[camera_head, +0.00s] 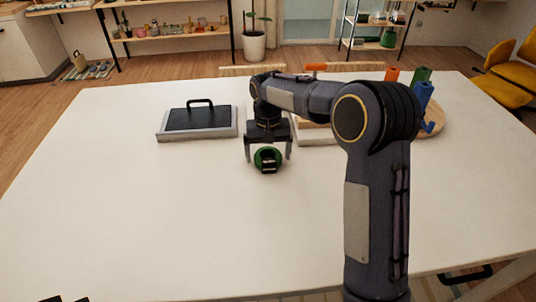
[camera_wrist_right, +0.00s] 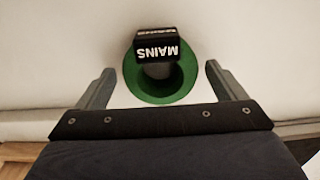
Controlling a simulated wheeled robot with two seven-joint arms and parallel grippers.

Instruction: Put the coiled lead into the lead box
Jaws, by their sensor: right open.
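The coiled lead (camera_head: 268,150) is a green ring with a black block on it, lying on the white table. In the right wrist view the green coil (camera_wrist_right: 160,95) carries a black plug marked MAINS. My right gripper (camera_head: 269,155) is open above the coil, one finger on each side. In the wrist view both fingers stand clear of the green ring. A shallow grey case (camera_head: 197,134) with a dark handled top sits to the left; I cannot tell whether it is the lead box. Dark pieces at the bottom left edge may be my left gripper (camera_head: 66,299); its jaws cannot be made out.
Behind my right arm is a pale, low box-like thing (camera_head: 315,135), mostly hidden. A round wooden board (camera_head: 433,117) with orange, green and blue pieces stands at the right. The table (camera_head: 130,210) is clear at the front and left.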

